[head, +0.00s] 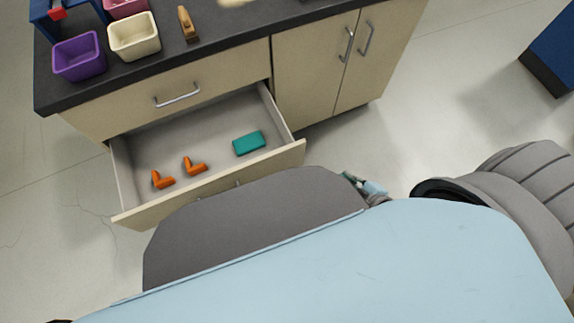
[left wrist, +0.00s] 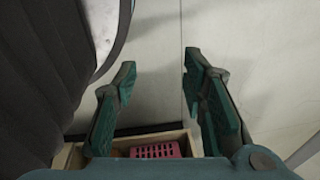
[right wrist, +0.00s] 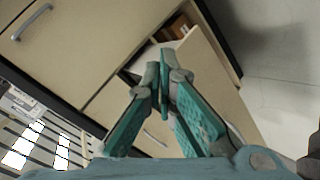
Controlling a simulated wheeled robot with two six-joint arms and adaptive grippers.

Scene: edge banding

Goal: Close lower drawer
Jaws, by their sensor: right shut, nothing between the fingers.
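The lower drawer (head: 205,185) is pulled well out of the cabinet in the head view. Two orange L-shaped pieces and a teal block (head: 249,143) lie in it. Its front's lower part is hidden behind my own body. My right gripper (head: 352,180) shows small, right of the drawer front's right end. In the right wrist view its fingers (right wrist: 160,75) are together and empty, in front of pale cabinet panels; I cannot tell whether they touch. My left gripper (left wrist: 158,65) is open and empty in the left wrist view. It is not clearly seen in the head view.
The closed upper drawer (head: 178,95) is above the open one. Closed cupboard doors (head: 315,70) stand to its right. Purple (head: 79,57) and cream (head: 134,37) bins sit on the dark counter. A pink basket (left wrist: 158,150) shows in the left wrist view. Floor at right is largely clear.

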